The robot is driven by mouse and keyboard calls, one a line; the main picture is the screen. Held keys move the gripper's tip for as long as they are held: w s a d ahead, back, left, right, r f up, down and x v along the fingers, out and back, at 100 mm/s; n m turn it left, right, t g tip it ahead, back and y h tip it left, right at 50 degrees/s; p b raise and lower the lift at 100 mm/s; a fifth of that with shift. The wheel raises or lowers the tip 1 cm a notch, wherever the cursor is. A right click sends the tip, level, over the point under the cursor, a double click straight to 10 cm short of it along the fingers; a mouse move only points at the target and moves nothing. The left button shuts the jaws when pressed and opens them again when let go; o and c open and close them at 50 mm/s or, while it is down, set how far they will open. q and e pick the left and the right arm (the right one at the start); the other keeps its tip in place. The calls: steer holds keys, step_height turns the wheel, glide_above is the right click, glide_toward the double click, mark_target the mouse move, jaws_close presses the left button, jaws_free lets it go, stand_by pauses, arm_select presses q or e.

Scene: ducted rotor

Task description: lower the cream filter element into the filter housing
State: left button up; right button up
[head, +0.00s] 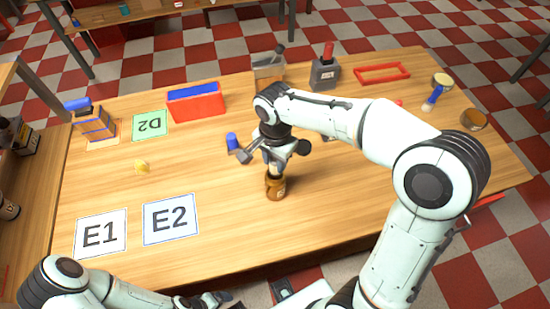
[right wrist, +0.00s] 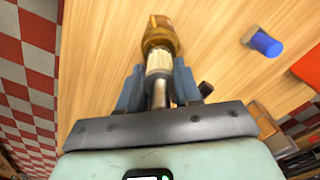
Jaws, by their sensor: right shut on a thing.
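The filter housing (head: 275,188) is a golden-brown cup standing on the wooden table, right of the E2 card. It also shows in the right wrist view (right wrist: 161,36). My right gripper (head: 266,162) is directly above it. In the right wrist view its fingers (right wrist: 158,76) are shut on the cream filter element (right wrist: 159,62), a pale cylinder with a metallic stem towards the wrist. The element's far end lines up with the housing and overlaps it in the picture; I cannot tell how deep it sits. My left gripper (head: 212,299) is at the bottom edge, partly cut off.
A blue cylinder (head: 232,141) lies left of my right gripper. A red and blue bin (head: 196,103) stands further back. Cards E1 (head: 100,234), E2 (head: 170,218) and D2 (head: 149,125) lie on the left. The front middle is clear.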

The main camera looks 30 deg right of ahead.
mark_target(275, 169)
arm_select(q)
steer(key=shift+f, duration=0.15)
arm_select(e)
steer(key=shift+f, duration=0.15)
stand_by(0.5)
steer(key=shift+f+b, duration=1.35)
steer(key=shift+f, duration=0.55)
arm_select(q)
steer(key=f, duration=0.1)
steer(key=s+f, duration=0.1)
steer(key=shift+s+f, duration=0.25)
steer(key=shift+f, duration=0.15)
arm_select(e)
steer(key=o, duration=1.1)
arm_select(q)
steer(key=shift+w+r+p, duration=0.3)
steer(key=shift+r+p, duration=0.25)
steer(key=shift+r, duration=0.05)
steer(key=shift+w+r+p, duration=0.25)
steer(key=shift+r+p, duration=0.25)
steer(key=shift+r, duration=0.05)
arm_select(e)
step_height(275, 169, up, 14)
steer(key=shift+f, duration=0.25)
